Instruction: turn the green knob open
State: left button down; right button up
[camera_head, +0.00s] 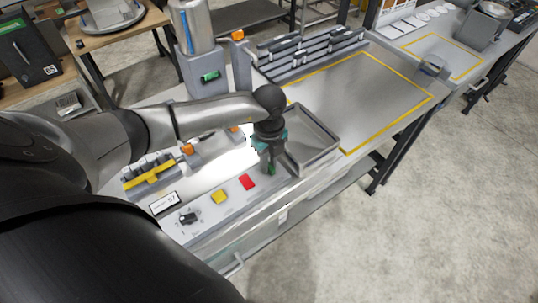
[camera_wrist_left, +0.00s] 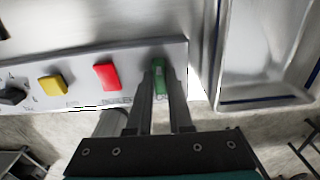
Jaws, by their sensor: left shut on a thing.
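The green knob (camera_wrist_left: 159,82) is at the right end of the control panel (camera_wrist_left: 85,82) in the left wrist view. A little of the green knob (camera_head: 271,169) also shows in the head view, below my gripper. My left gripper (camera_wrist_left: 160,72) is shut on the green knob, with a finger on each side of it. In the head view my left gripper (camera_head: 272,165) points down at the panel's right end. The fingers hide part of the knob, and I cannot tell how far it is turned. My right gripper is not in view.
A red button (camera_head: 247,182), a yellow button (camera_head: 218,197) and a black knob (camera_head: 188,217) sit left on the panel. A metal tray (camera_head: 322,133) lies close right of my gripper. A yellow-outlined area (camera_head: 370,90) beyond is clear.

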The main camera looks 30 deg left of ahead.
pick_arm(q)
jog(key=shift+w, duration=0.1)
dwell(0.4)
jog(key=c, duration=0.8)
grip_release()
notch_tip(320, 180, up, 15)
jog(key=shift+r, duration=0.15)
